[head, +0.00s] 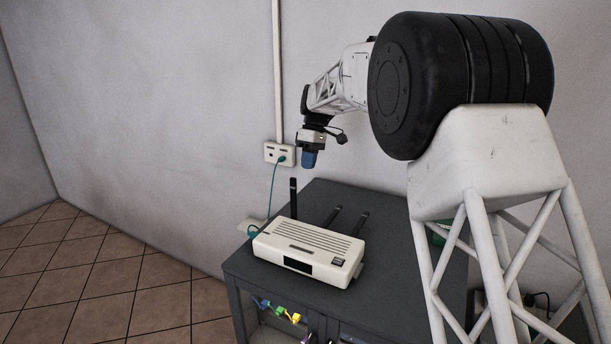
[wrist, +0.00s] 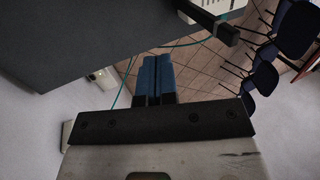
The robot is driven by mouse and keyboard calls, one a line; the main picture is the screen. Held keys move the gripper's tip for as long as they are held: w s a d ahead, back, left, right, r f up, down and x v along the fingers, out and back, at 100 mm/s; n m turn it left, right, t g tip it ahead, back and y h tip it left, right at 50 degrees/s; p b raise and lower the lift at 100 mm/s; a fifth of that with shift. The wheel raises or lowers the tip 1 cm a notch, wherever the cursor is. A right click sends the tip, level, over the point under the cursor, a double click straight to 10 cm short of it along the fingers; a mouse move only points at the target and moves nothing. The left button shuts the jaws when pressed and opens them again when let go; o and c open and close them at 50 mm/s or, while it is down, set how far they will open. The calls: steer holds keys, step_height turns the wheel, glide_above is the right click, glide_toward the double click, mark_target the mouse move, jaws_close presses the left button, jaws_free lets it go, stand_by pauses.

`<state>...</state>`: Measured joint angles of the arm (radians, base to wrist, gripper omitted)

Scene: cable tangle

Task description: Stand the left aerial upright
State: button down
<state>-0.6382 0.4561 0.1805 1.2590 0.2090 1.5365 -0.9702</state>
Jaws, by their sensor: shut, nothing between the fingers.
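The white router (head: 308,250) lies on a dark cabinet, with three black aerials along its back edge. The left aerial (head: 293,198) stands upright, or very nearly so. The middle aerial (head: 332,216) and right aerial (head: 361,223) lean over to the right and back. My gripper (head: 309,160) hangs above and slightly right of the left aerial's tip, apart from it. Its blue fingers (wrist: 153,78) are together and hold nothing. In the wrist view, a black aerial (wrist: 208,22) points towards the camera beside the router's edge (wrist: 228,6), clear of the fingers.
A green cable (head: 271,190) runs from the wall socket (head: 280,154) down to the router's left side. Coloured plugs (head: 278,310) show at the cabinet's open front. The cabinet top (head: 385,262) is bare right of the router. Blue chairs (wrist: 292,28) stand farther off.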

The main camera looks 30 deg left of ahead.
steer(key=shift+v, duration=2.8)
steer(key=shift+s, duration=0.15)
steer(key=s+d+r+m+t, duration=0.1)
steer(key=s+d+r+m, duration=0.3)
steer(key=d, duration=0.9)
steer(key=s+d+r+m+t+y, duration=0.15)
steer(key=s+d, duration=0.45)
steer(key=d, duration=0.6)
steer(key=s+d+r+m+t+h, duration=0.15)
steer(key=s+d+m, duration=0.3)
steer(key=d, duration=0.85)
steer(key=s+d+f+m+t, duration=0.1)
steer(key=s+d+f+m, duration=0.1)
steer(key=s+d+f, duration=0.2)
steer(key=s+d+f+m, duration=0.3)
steer(key=s+d, duration=0.7)
steer(key=s, duration=0.7)
steer(key=s+d+f+m+t, duration=0.1)
steer(key=s+d+f+m, duration=0.2)
steer(key=s+d+f, duration=0.3)
steer(key=s+d, duration=0.1)
steer(key=s, duration=0.3)
steer(key=shift+s+d+f+t, duration=0.25)
steer(key=shift+d+t, duration=0.05)
steer(key=shift+d, duration=0.1)
